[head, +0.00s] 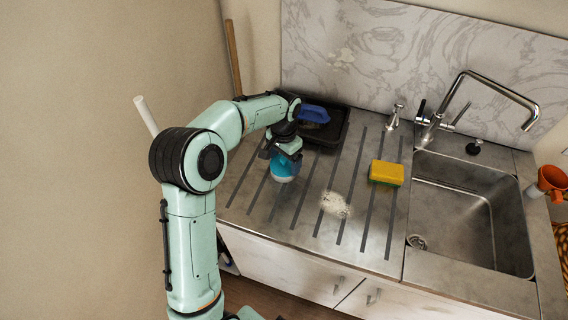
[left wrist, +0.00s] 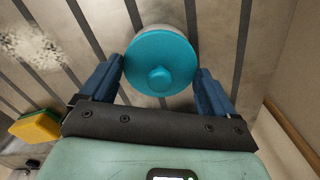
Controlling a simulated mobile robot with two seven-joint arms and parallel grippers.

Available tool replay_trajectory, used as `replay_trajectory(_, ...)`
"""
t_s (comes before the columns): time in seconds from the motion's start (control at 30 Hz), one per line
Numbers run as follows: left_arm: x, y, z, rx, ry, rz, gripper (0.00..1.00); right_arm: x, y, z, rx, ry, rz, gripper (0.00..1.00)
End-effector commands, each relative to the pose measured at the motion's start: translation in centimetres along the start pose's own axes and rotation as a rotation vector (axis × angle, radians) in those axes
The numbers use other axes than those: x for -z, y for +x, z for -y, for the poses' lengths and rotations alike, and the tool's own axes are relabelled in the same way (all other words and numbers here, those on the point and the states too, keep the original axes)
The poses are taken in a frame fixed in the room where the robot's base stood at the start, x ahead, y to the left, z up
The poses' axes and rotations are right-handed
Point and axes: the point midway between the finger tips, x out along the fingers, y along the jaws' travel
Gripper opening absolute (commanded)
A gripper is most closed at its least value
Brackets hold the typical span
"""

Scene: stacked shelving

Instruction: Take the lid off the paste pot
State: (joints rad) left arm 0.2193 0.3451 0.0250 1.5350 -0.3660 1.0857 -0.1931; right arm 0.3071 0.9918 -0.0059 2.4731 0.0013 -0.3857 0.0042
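The paste pot (head: 281,176) stands on the ribbed drainer, with a white body and a round teal lid. In the left wrist view the lid (left wrist: 160,62) and its knob show from above, and the white rim (left wrist: 161,28) of the pot shows beyond it. The lid sits on the pot. My left gripper (head: 278,160) is at the pot in the head view. In the left wrist view its two blue fingers (left wrist: 160,82) are apart, one on each side of the lid; whether they touch it I cannot tell. My right gripper is not in view.
A yellow and green sponge (head: 386,172) and a pale powdery patch (head: 335,204) lie on the drainer (head: 300,225). A black tray (head: 334,136) with a blue brush (head: 313,113) is behind my gripper. The sink (head: 470,205) and tap (head: 436,119) are at right.

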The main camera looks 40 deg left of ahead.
Motion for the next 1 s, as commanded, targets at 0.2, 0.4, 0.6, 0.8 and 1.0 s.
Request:
replay_trajectory(0.2,0.0,-0.1,0.0,0.0,0.0,-0.001,0.6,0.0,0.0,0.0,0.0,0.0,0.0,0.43)
replay_trajectory(0.4,0.0,-0.2,0.0,0.0,0.0,-0.002,0.6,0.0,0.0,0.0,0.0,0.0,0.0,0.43)
replay_trajectory(0.6,0.2,-2.7,0.0,0.002,-0.001,-0.007,0.6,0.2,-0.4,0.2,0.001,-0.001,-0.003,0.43)
replay_trajectory(0.8,0.2,-8.2,0.0,0.002,-0.001,-0.01,0.6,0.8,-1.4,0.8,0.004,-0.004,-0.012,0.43)
replay_trajectory(1.0,0.3,-14.0,0.0,0.002,0.0,-0.01,0.6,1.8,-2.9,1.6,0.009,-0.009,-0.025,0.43)
